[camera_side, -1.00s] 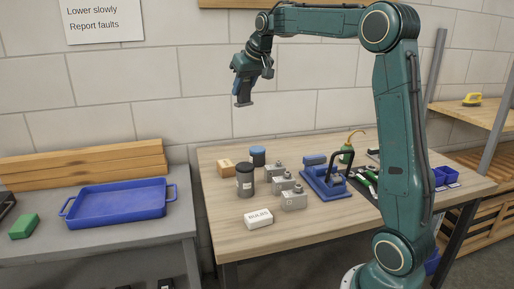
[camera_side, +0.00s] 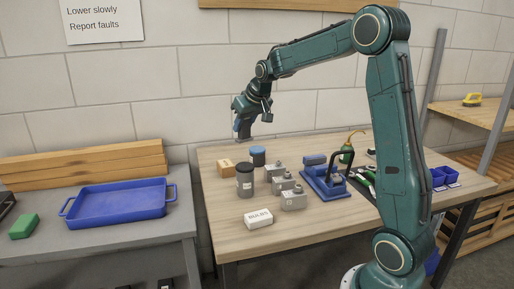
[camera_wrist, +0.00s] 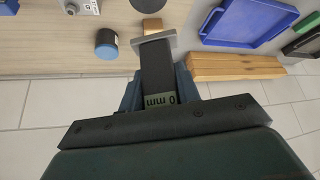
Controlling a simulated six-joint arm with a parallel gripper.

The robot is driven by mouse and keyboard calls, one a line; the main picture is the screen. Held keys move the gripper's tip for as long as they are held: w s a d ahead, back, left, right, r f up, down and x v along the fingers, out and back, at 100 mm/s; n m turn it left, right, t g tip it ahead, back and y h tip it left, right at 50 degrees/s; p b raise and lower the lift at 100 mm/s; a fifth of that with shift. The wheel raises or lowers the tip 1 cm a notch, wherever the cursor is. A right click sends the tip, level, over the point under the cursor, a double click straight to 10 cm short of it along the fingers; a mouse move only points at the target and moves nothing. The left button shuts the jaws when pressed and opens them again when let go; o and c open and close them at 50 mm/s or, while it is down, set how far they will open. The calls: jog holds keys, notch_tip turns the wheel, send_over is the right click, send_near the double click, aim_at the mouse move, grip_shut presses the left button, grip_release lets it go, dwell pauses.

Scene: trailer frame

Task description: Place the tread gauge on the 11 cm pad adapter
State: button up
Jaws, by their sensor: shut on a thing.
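My gripper (camera_side: 241,120) is shut on the tread gauge (camera_wrist: 157,70), a dark body with a "0 mm" window and a grey crossbar at its far end. In the side view the gauge (camera_side: 243,132) hangs below my gripper, above the back left of the table. Three grey metal blocks with knobs on top, which look like the pad adapters, stand in a row: back (camera_side: 275,171), middle (camera_side: 284,182) and front (camera_side: 293,199). I cannot read which is 11 cm. They are below and to the right of the gauge, apart from it.
A wooden block (camera_side: 226,170), a blue-topped can (camera_side: 258,157) and a dark can (camera_side: 245,183) stand left of the blocks. A white box (camera_side: 258,219) lies in front, a blue fixture (camera_side: 322,184) at right. A blue tray (camera_side: 118,203) is on the left bench.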

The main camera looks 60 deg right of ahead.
aim_at(247, 132)
jog(key=shift+f, duration=2.15)
jog(key=shift+f, duration=0.1)
jog(key=shift+f, duration=2.05)
jog(key=o, duration=1.1)
jog(key=shift+f, duration=0.15)
jog(key=shift+c, duration=0.2)
jog(key=shift+v, duration=0.85)
jog(key=v, duration=1)
jog(key=shift+r, duration=0.3)
